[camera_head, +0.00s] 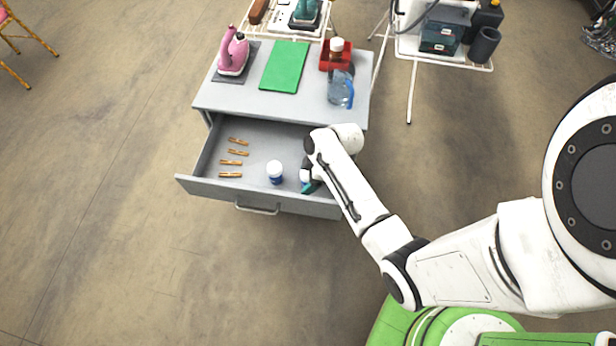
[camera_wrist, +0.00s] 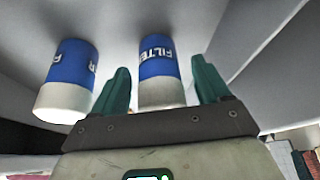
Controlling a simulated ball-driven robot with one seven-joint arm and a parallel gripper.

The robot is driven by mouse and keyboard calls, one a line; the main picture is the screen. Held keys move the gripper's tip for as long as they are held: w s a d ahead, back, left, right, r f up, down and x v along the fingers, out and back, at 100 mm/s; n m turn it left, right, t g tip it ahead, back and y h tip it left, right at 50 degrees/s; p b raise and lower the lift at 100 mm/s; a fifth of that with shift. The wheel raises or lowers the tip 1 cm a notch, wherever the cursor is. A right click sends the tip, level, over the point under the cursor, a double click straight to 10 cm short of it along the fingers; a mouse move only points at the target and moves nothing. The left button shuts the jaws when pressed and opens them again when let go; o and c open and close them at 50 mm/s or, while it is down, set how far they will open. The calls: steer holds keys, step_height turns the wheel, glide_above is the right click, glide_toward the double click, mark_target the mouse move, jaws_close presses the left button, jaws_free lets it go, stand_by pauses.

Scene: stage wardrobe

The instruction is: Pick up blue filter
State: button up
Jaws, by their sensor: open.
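Two blue-and-white cylindrical filters stand in the open drawer. One blue filter (camera_wrist: 160,70), lettered "FILTER", shows between the two teal fingers of my gripper (camera_wrist: 160,82) in the wrist view, with gaps on both sides. In the head view this filter (camera_head: 305,177) is mostly hidden by my gripper (camera_head: 311,187) at the drawer's right side. The second filter (camera_wrist: 67,82) is left of the left finger in the wrist view. It also shows in the head view (camera_head: 275,172), left of my gripper. My gripper is open, its fingers spread.
The grey drawer (camera_head: 205,187) also holds several wooden clothespins (camera_head: 235,152) at its left. The cabinet top (camera_head: 240,98) above carries a pink iron (camera_head: 233,52), a green mat (camera_head: 285,66), a red tray (camera_head: 325,62) and a clear blue jug (camera_head: 341,88).

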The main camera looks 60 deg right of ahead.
steer(key=shift+f, duration=0.1)
steer(key=c, duration=1.1)
